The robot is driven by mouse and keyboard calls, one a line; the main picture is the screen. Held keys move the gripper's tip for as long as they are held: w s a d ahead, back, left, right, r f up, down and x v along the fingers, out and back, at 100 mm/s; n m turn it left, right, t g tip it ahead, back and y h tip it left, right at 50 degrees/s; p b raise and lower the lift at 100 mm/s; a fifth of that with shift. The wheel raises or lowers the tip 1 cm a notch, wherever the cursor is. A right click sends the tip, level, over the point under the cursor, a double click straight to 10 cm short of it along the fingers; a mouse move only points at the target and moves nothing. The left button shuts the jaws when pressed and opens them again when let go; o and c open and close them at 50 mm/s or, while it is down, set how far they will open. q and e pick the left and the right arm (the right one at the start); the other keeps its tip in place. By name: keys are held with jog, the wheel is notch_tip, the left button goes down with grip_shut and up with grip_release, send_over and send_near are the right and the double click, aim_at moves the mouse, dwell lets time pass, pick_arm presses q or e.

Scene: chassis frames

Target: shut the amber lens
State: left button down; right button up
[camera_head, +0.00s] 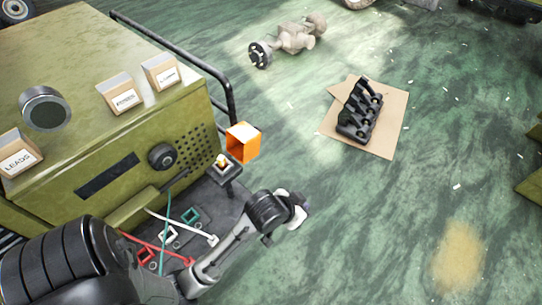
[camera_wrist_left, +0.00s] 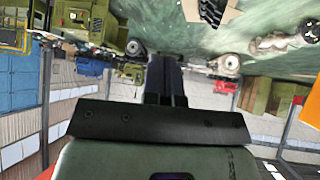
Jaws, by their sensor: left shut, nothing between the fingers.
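The amber lens (camera_head: 243,142) is an orange, box-like cover with an open hollow side. It stands swung out beside a small lamp (camera_head: 222,162) on a bracket at the right side of the green cabinet (camera_head: 130,110). The lamp is uncovered. At the right of the left wrist view an orange patch (camera_wrist_left: 284,92) shows, likely the lens. My left gripper (camera_head: 299,208) is below and to the right of the lens, apart from it. Its fingers are together and empty, also in the left wrist view (camera_wrist_left: 165,78). My right gripper is not in view.
Red, white and green wires run over a dark panel (camera_head: 180,235) below the cabinet. A black rail (camera_head: 228,85) edges the cabinet's far side. A black part (camera_head: 360,110) lies on cardboard on the floor, and an axle part (camera_head: 290,38) lies farther back. The floor at right is mostly clear.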

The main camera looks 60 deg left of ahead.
pick_arm(q)
jog(key=w+a+f+n+t+y+b, duration=0.1)
jog(key=w+a+f+n+t+b, duration=0.25)
jog(key=w+b, duration=0.3)
jog(key=w+a+f+n+t+y+b, duration=0.1)
jog(key=w+a+f+n+t+b, duration=0.15)
jog(key=w+n+b, duration=0.45)
jog(key=w+a+f+n+t+y+b, duration=0.2)
jog(key=w+a+t+b, duration=0.25)
jog(key=w, duration=0.35)
jog(key=s+a+f+n+g+y+b, duration=0.15)
jog(key=a+n+y+b, duration=0.4)
jog(key=n+y, duration=0.85)
jog(key=s+a+f+n+g+y, duration=0.15)
jog(key=s+n+g, duration=0.25)
jog(key=n+g, duration=0.45)
jog(key=s+a+f+n+g+y+p, duration=0.15)
jog(key=s+n+g+y, duration=0.35)
jog(key=n, duration=0.6)
jog(key=s+a+f+n+g+y, duration=0.1)
jog(key=s+a+n+g, duration=0.15)
jog(key=n+g, duration=0.65)
jog(key=d+r+x, duration=0.1)
jog(key=r+x, duration=0.1)
jog(key=x, duration=1)
jog(key=shift+s+d+n+h, duration=0.2)
jog(key=shift+n+h, duration=0.15)
jog(key=shift+n, duration=0.05)
jog(key=shift+g, duration=0.25)
